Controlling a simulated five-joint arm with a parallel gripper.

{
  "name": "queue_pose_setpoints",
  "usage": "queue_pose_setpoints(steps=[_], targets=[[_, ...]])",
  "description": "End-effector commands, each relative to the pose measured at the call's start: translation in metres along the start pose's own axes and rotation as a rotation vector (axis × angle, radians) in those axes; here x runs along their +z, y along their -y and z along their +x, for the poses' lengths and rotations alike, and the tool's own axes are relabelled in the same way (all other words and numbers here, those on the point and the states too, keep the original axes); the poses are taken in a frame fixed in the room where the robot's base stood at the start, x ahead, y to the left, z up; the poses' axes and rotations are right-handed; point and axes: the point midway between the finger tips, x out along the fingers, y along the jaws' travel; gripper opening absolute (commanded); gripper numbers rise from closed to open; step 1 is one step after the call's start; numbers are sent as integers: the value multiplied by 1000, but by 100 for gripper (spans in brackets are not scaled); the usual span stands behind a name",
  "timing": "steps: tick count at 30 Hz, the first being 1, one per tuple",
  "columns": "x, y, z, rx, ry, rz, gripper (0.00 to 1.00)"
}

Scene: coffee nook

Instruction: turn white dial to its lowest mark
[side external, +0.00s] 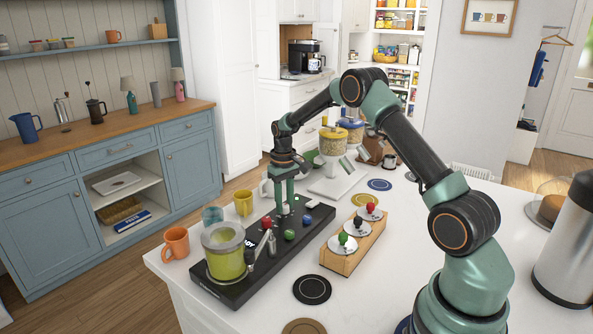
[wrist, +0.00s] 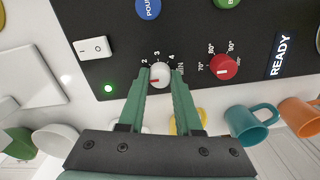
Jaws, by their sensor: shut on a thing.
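The white dial (wrist: 163,69) is a small round knob on the black control panel (wrist: 112,40), with a red line on its face. In the wrist view the numbers 2, 3 and 4 and the word MIN are printed around its top side. The red line points left and slightly down, below the 2; any mark there is hidden by my left finger. My gripper (wrist: 160,78) is shut on the dial, one green finger on each side. In the side view my gripper (side external: 284,208) reaches down to the panel and hides the dial.
A red dial (wrist: 223,67) with temperature marks sits right of the white one. A white switch (wrist: 93,47), a blue button (wrist: 148,7) and a green button (side external: 289,234) share the panel. Orange (side external: 176,243), teal (side external: 213,217) and yellow (side external: 244,203) mugs stand beside it.

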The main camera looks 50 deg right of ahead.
Motion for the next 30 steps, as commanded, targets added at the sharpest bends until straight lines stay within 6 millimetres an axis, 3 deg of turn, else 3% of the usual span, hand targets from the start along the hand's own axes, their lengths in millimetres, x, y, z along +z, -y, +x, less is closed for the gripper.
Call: queue_pose_setpoints(steps=[1, 2, 3, 4, 17, 30], targets=[[2, -4, 1, -1, 5, 6, 0], [2, -4, 1, -1, 5, 6, 45], [2, -4, 1, -1, 4, 7, 60], [2, -4, 1, -1, 4, 6, 63], [0, -2, -9, 0, -1, 3, 63], [0, -2, -92, 0, -2, 4, 63]])
